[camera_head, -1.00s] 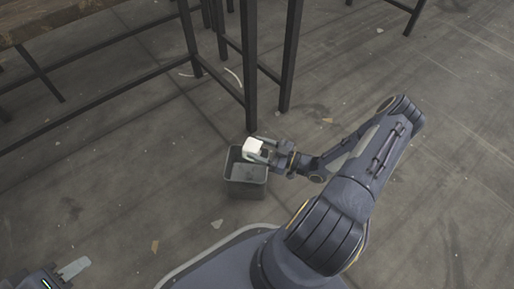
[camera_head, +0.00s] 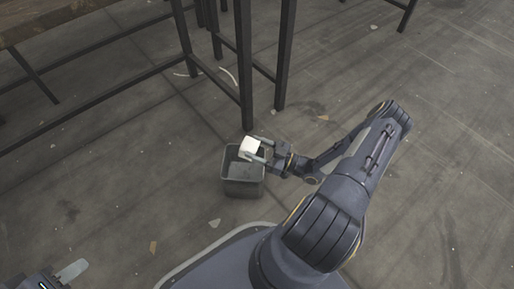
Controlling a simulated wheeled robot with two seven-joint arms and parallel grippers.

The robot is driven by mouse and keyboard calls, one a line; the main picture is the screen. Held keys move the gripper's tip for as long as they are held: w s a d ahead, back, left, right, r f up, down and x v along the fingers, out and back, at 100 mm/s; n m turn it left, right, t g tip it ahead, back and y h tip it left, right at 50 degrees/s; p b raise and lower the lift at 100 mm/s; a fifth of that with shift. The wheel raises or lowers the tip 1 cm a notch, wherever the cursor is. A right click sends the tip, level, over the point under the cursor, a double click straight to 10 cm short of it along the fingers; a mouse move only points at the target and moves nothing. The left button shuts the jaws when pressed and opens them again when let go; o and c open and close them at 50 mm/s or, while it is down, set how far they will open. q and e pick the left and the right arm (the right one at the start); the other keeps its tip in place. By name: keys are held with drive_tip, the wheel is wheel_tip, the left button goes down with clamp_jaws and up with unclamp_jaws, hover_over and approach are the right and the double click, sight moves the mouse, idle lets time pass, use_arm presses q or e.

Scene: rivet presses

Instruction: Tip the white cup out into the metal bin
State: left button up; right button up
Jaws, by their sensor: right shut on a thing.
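The white cup (camera_head: 249,146) is held tilted on its side over the metal bin. My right gripper (camera_head: 259,149) is shut on it, coming in from the right. The grey metal bin (camera_head: 243,187) stands on the floor directly below the cup, open at the top. Its inside is partly in view, and I cannot make out any contents coming from the cup. My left gripper (camera_head: 72,271) shows only in part at the bottom left corner, away from the bin; its finger state is unclear.
Dark metal table legs (camera_head: 245,70) stand just behind the bin, with a wooden tabletop (camera_head: 60,15) at the upper left. Pale scraps lie scattered on the floor (camera_head: 420,200). The floor to the right is mostly clear.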

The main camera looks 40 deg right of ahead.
drive_tip(key=w+a+r+m+g+h+p, duration=0.1)
drive_tip(key=w+a+r+m+h+p, duration=0.1)
drive_tip(key=w+a+r+h, duration=0.45)
drive_tip(key=w+a+r+m+g+h+p, duration=0.1)
drive_tip(key=w+a+r+m+h+p, duration=0.15)
drive_tip(key=w+r, duration=0.45)
drive_tip(key=s+a+f+n+g+y+p, duration=0.15)
drive_tip(key=a+f+n+g, duration=0.3)
drive_tip(key=a+g, duration=0.55)
drive_tip(key=s+d+f+m+g+h+p, duration=0.1)
drive_tip(key=s+d+m+g+h+p, duration=0.1)
drive_tip(key=d, duration=0.5)
drive_tip(key=s+d+m+g+h+p, duration=0.1)
drive_tip(key=s+d+m+g+p, duration=0.1)
drive_tip(key=d, duration=0.6)
drive_tip(key=shift+s+d+f+m+g+h, duration=0.35)
drive_tip(key=shift+s+m, duration=0.25)
drive_tip(key=shift+m, duration=0.4)
